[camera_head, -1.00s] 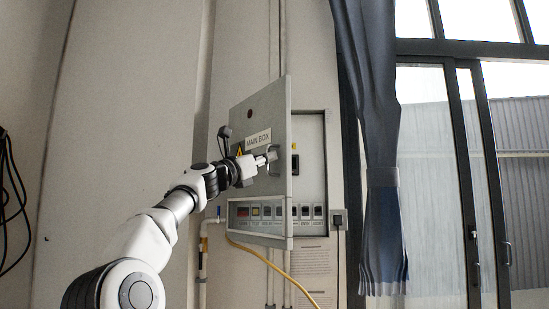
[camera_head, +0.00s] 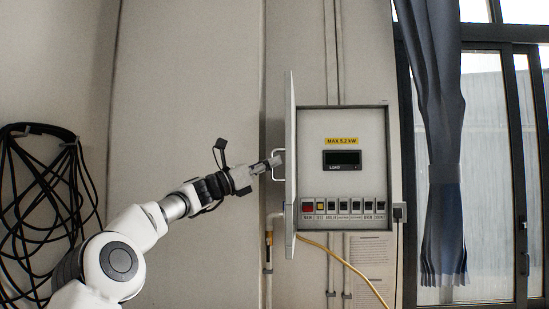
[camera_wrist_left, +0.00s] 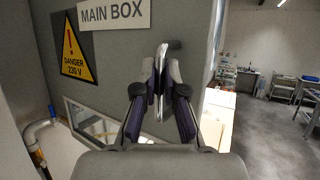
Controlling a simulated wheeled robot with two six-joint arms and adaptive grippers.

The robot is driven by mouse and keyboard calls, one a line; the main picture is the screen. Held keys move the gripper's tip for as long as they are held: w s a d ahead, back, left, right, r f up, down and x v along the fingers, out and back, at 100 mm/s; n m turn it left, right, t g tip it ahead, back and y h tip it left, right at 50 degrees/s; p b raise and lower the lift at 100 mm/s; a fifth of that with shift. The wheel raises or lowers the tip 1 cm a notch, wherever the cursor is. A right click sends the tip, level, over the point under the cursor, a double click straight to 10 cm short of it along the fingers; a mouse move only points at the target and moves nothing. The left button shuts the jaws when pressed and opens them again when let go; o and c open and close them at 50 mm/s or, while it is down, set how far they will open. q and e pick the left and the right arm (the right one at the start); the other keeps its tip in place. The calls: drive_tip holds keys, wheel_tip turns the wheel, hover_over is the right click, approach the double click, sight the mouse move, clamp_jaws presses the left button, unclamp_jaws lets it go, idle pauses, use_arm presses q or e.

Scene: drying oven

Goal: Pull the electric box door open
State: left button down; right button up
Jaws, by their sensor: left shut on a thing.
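The electric box (camera_head: 372,170) is on the wall in the head view, its inside showing a display and a row of switches. Its grey door (camera_head: 290,150) stands swung out, seen nearly edge-on at the box's left side. My left gripper (camera_head: 274,161) is at the door's handle (camera_head: 279,150), left of the door, and is shut on it. In the left wrist view the gripper (camera_wrist_left: 160,82) has its fingers closed around the metal handle (camera_wrist_left: 161,75). The door's face (camera_wrist_left: 205,30) fills the background with a MAIN BOX label (camera_wrist_left: 115,14) and a yellow danger sign (camera_wrist_left: 75,48). My right gripper is in neither view.
Black cables (camera_head: 40,200) hang on the wall at the left. A yellow cable (camera_head: 345,262) runs below the box. A dark curtain (camera_head: 440,150) and glass doors (camera_head: 505,180) are to the right.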

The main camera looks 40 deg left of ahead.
use_arm(q)
drive_tip(key=shift+s+a+r, duration=0.2)
drive_tip(key=shift+s+a, duration=0.15)
drive_tip(key=shift+a, duration=0.3)
drive_tip(key=c, duration=1.3)
unclamp_jaws()
drive_tip(key=shift+w+d, duration=0.1)
drive_tip(key=shift+o, duration=0.3)
drive_tip(key=shift+w+d+f, duration=0.2)
drive_tip(key=shift+w+d, duration=0.05)
drive_tip(key=shift+w, duration=0.1)
drive_tip(key=v, duration=0.7)
drive_tip(key=shift+s+a+f, duration=0.1)
drive_tip(key=shift+s+f, duration=0.05)
drive_tip(key=shift+s, duration=0.1)
